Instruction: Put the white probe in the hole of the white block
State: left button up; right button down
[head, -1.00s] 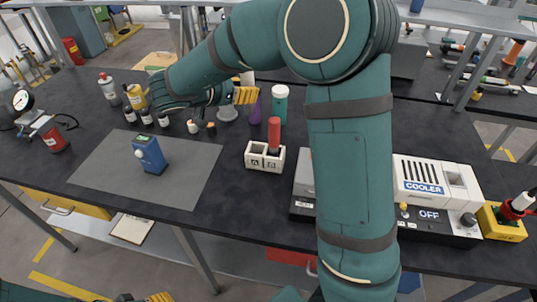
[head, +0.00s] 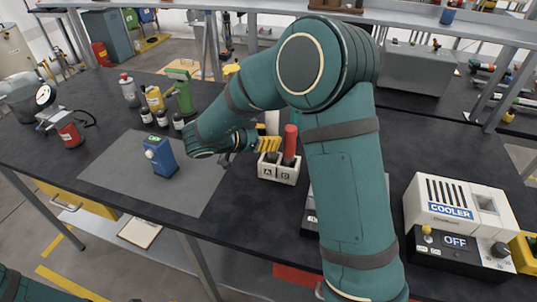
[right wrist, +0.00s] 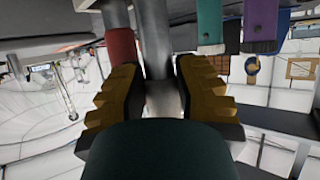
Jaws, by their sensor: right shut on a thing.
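The white block (head: 279,175) stands on the dark table, with two holes marked A and B. The red probe (head: 291,138) stands upright at the B side. My right gripper (head: 268,144) is shut on the white probe (head: 272,121), which is upright above the A side. Whether its lower end is inside the hole or just over it I cannot tell. In the right wrist view, the pale probe shaft (right wrist: 158,92) is between the yellow fingers, with the red probe (right wrist: 121,46) close beside it. My left gripper is out of view.
A blue device (head: 161,156) stands on a grey mat (head: 187,195) at the left. Several bottles, including a yellow one (head: 154,99), stand behind it. The cooler (head: 447,205) is at the right. My forearm hides the table behind the block.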

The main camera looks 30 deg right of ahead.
notch_tip(320, 180, down, 5)
jog(key=shift+b, duration=0.7)
jog(key=shift+r, duration=0.1)
jog(key=c, duration=0.8)
grip_release()
jog(key=shift+f, duration=0.2)
jog(key=shift+r, duration=0.25)
jog(key=p+v, duration=0.2)
jog(key=v, duration=1)
jog(key=shift+f+p, duration=0.1)
jog(key=shift+p, duration=0.2)
